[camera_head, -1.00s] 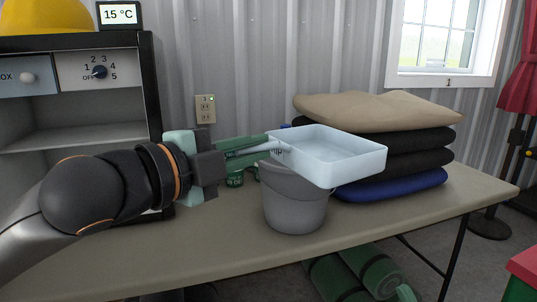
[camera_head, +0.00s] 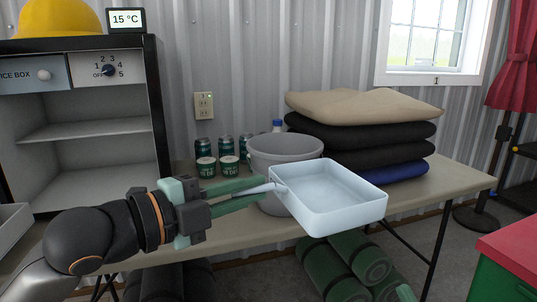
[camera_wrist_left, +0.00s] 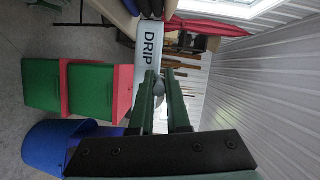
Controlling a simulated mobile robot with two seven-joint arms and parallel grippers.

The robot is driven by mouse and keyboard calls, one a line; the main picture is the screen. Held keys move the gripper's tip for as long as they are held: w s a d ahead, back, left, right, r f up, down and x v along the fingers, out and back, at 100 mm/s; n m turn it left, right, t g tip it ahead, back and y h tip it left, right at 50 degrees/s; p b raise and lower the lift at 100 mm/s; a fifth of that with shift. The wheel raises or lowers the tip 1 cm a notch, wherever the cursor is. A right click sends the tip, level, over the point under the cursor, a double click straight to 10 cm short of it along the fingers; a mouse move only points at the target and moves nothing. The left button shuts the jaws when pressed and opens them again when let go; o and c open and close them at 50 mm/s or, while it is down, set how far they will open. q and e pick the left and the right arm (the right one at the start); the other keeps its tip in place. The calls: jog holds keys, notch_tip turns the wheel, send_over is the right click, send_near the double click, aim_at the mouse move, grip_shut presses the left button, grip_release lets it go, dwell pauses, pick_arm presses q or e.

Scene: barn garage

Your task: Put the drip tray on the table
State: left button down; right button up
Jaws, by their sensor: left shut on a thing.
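The drip tray (camera_head: 345,212) is a pale blue-white, shallow rectangular pan, empty inside, in the head view. My left gripper (camera_head: 268,189) is shut on its left end and holds it out level, in front of the grey bucket and overlapping the table's front edge in the picture. In the left wrist view the tray's wall (camera_wrist_left: 150,48) with the word DRIP shows beyond the green fingers (camera_wrist_left: 163,88). The beige table (camera_head: 447,184) runs behind and under the tray. Whether the tray touches anything below is hidden.
The grey bucket (camera_head: 285,147) stands on the table, with several green cans (camera_head: 206,166) behind it to the left. Folded cushions (camera_head: 365,128) are stacked at the right. Green rolls (camera_head: 345,264) lie below. A red-topped green box (camera_head: 520,250) stands front right. The table's right end is clear.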

pick_arm(q)
jog(key=s+a+f+m+g, duration=0.1)
jog(key=s+a+f, duration=0.3)
jog(key=a+f, duration=0.5)
jog(key=s+a+f, duration=0.5)
jog(key=a+f, duration=0.2)
jog(key=f, duration=0.3)
pick_arm(e)
jog(key=w+d+f+m+g+h+p, duration=0.3)
jog(key=w+f+m+h+p, duration=0.55)
jog(key=p, duration=0.85)
pick_arm(q)
notch_tip(320, 180, up, 25)
jog(key=p, duration=1.3)
jog(key=shift+a+f+h, duration=0.2)
jog(key=shift+a+h, duration=0.15)
jog(key=shift+h, duration=0.05)
pick_arm(e)
jog(key=s+d+f+m+g+h, duration=0.1)
jog(key=s+f+g+h, duration=0.3)
jog(key=s+f+g, duration=0.4)
jog(key=s+g, duration=0.1)
jog(key=s, duration=0.1)
jog(key=shift+s+d+f+m+g+h, duration=0.15)
jog(key=shift+s+d+m+g+h, duration=0.05)
jog(key=shift+s+m+g+h, duration=0.2)
pick_arm(q)
jog(key=shift+f, duration=0.1)
